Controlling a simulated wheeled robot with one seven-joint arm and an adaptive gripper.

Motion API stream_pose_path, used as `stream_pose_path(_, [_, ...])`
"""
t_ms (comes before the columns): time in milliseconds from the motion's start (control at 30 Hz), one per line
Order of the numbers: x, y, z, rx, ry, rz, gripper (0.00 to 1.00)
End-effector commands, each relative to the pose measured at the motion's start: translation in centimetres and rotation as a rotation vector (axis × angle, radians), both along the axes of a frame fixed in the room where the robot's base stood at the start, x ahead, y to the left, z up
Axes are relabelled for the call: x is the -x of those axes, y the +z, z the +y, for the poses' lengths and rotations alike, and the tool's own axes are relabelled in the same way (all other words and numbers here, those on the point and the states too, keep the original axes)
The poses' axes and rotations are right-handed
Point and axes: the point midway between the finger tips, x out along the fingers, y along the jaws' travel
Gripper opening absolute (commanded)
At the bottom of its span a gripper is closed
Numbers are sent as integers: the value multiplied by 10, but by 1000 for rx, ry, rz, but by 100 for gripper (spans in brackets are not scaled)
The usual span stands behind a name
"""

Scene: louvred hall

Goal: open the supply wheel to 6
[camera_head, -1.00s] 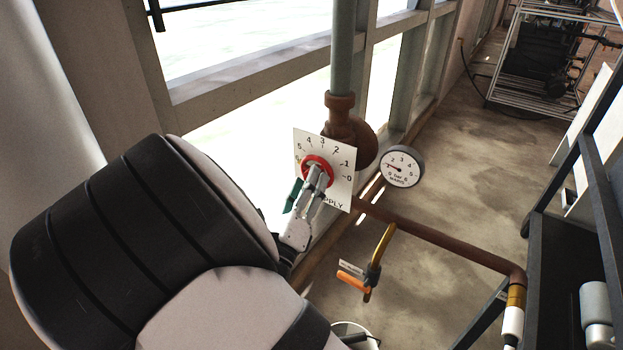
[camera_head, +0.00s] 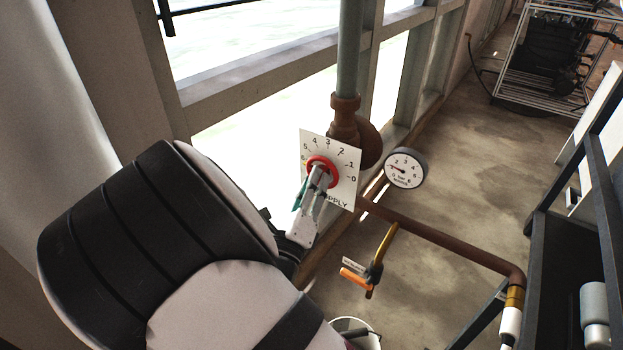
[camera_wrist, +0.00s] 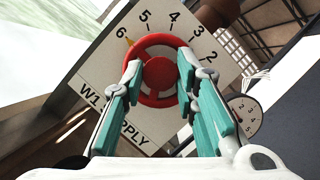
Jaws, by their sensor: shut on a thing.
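The supply wheel (camera_head: 318,163) is red and sits in front of a white square dial plate (camera_head: 344,165) numbered 0 to 6. In the wrist view the red wheel (camera_wrist: 157,68) fills the upper middle. Its yellow pointer (camera_wrist: 129,43) stands at or very close to the 6. My gripper (camera_head: 318,172) reaches the wheel from below. In the wrist view my gripper (camera_wrist: 160,76) has its teal-padded fingers on either side of the wheel's hub, shut on the wheel. The fingers hide parts of the lower rim.
A round pressure gauge (camera_head: 405,168) is right of the plate. A rusty pipe (camera_head: 440,238) runs right, below the gauge. An orange-handled valve (camera_head: 356,279) hangs below it, above a white bucket (camera_head: 352,328). A dark shelf (camera_head: 565,270) stands at right.

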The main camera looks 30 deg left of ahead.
Motion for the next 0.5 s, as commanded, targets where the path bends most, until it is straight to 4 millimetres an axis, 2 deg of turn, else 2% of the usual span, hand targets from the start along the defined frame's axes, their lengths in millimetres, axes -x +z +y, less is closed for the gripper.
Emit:
stream_pose_path(367, [1,-1,0,26,2,4,0])
stream_pose_path(400, [1,-1,0,26,2,4,32])
stream_pose_path(467, [1,-1,0,26,2,4,45])
stream_pose_path(500, [1,-1,0,26,2,4,47])
